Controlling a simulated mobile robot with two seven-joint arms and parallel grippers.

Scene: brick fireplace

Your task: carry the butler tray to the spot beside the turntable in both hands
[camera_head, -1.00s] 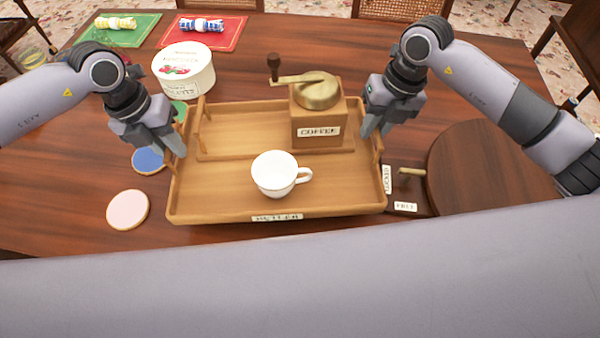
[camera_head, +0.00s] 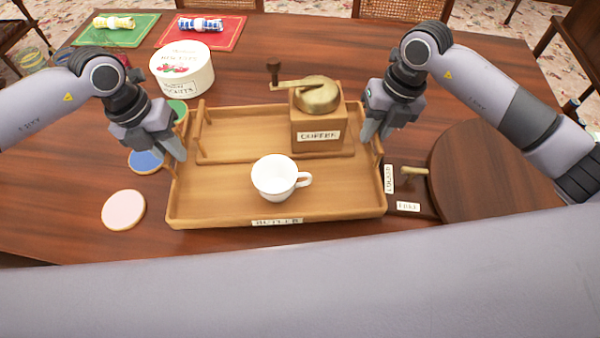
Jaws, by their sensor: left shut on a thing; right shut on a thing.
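The wooden butler tray (camera_head: 225,203) is level in the middle of the view, with a front label and a handle at each end. It bears a white cup (camera_head: 272,178) near the front and a wooden coffee grinder (camera_head: 316,133) at the back right. My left gripper (camera_head: 177,152) is shut on the tray's left handle. My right gripper (camera_head: 375,133) is shut on its right handle. The round wooden turntable (camera_head: 495,165) lies right of the tray, with a small gap between them. I cannot tell whether the tray is clear of the table.
A brass lever (camera_head: 413,171) with labels stands between tray and turntable. A pink coaster (camera_head: 123,209) and a blue coaster (camera_head: 145,161) lie left of the tray. A biscuit tin (camera_head: 184,70), green mat (camera_head: 118,30) and red mat (camera_head: 202,32) are behind. The table's front left is clear.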

